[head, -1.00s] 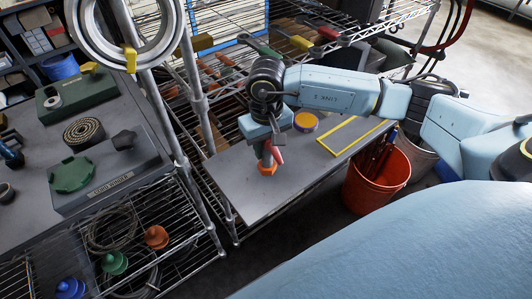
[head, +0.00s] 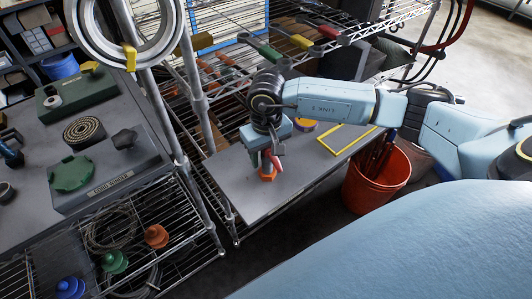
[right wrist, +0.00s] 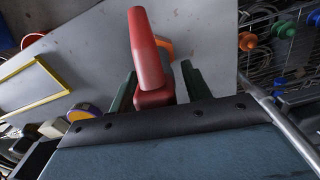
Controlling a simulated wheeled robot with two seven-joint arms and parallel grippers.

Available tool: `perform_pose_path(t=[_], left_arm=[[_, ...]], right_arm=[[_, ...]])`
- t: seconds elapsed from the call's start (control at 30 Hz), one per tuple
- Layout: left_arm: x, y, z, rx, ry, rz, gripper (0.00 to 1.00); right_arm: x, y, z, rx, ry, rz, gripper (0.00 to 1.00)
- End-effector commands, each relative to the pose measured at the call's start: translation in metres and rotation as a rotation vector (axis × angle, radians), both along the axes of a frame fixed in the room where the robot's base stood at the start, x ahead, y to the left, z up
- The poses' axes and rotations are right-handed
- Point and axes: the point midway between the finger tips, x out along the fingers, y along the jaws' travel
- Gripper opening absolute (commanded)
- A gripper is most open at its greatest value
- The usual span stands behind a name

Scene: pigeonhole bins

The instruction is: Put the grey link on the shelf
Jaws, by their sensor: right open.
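My right gripper (head: 270,165) is open over the grey shelf board (head: 240,197), pointing down. In the right wrist view its two dark green fingers (right wrist: 158,92) stand on either side of a red tapered piece (right wrist: 146,50). Whether they touch it I cannot tell. An orange piece (head: 267,174) lies on the board below the gripper; it is partly hidden behind the red piece in the wrist view (right wrist: 166,47). My left gripper is not in view.
A yellow outline (head: 327,148) and a purple-and-yellow roll (head: 304,126) are on the board's right part. A red bucket (head: 372,196) stands to its right. A metal post (head: 196,100) rises at its left. Wire racks with hand tools are behind; the board's front is clear.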

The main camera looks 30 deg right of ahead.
Motion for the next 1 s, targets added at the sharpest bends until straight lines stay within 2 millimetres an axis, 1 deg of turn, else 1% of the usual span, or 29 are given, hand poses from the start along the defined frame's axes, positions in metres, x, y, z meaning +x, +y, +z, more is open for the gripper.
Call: perform_pose_path(t=[0.17, 0.23, 0.37, 0.5, 0.6, 0.7, 0.83, 1.0], left_arm=[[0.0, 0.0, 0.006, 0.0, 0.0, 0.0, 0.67], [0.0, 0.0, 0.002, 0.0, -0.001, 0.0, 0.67], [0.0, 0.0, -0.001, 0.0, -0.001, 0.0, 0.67], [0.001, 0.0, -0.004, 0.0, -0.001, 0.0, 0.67], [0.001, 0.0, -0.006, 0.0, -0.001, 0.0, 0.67], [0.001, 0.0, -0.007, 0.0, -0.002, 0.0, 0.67], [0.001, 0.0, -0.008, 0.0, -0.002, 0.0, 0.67], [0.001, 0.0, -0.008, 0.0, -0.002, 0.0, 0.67]], right_arm=[[0.0, 0.0, 0.005, 0.0, 0.0, 0.0, 0.48], [0.001, -0.001, 0.015, 0.0, -0.003, 0.0, 0.48], [0.002, 0.0, 0.042, 0.001, -0.007, 0.002, 0.48], [0.002, -0.001, 0.074, 0.0, -0.007, 0.001, 0.48], [0.001, 0.0, 0.093, 0.001, -0.004, 0.001, 0.48], [0.001, -0.001, 0.108, 0.0, -0.002, 0.001, 0.48], [0.0, -0.001, 0.119, 0.0, -0.001, 0.0, 0.48], [0.0, -0.001, 0.123, 0.0, 0.0, 0.0, 0.48]])
